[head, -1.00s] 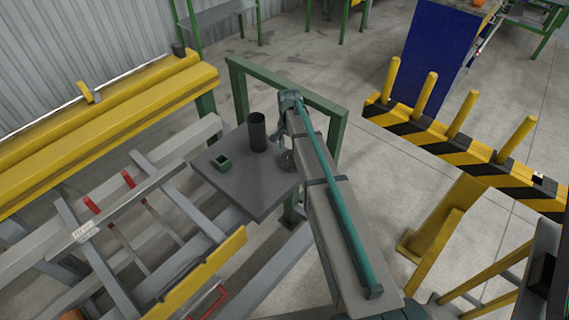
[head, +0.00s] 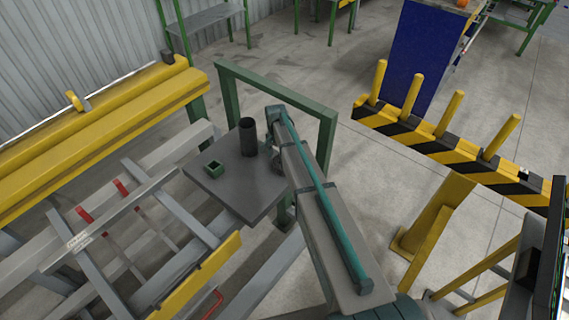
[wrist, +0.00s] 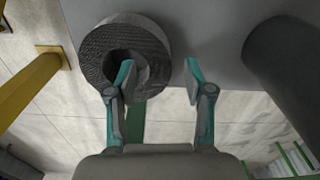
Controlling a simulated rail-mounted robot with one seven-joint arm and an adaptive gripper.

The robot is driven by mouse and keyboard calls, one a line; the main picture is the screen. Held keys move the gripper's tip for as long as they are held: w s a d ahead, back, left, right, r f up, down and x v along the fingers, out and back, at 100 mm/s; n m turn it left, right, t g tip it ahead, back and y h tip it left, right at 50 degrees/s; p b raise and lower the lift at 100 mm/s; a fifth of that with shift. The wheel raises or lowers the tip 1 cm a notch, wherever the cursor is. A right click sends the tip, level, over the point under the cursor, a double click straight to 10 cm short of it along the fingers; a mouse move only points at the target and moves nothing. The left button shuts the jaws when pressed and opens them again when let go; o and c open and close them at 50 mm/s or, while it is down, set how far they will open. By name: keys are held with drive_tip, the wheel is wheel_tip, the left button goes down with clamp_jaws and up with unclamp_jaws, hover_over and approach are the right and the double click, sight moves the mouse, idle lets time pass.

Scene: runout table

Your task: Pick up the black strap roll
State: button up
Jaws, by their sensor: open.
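The black strap roll (wrist: 150,42) is a dark ring with a ribbed face and a round hole, at the upper left of the wrist view on the grey table plate (wrist: 205,30). My gripper (wrist: 159,80) is open with nothing held between its fingers. Its left finger overlaps the roll's hole in the picture, and its right finger is beyond the roll's right rim. I cannot tell whether the finger is inside the hole or above it.
The cylinder also shows right of my gripper in the wrist view (wrist: 290,70). A green frame (head: 275,85) rises behind the plate. A yellow-black striped barrier (head: 450,150) is at right.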

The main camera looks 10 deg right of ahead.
drive_tip(key=shift+f, duration=1.35)
clamp_jaws()
drive_tip(key=shift+r, duration=0.15)
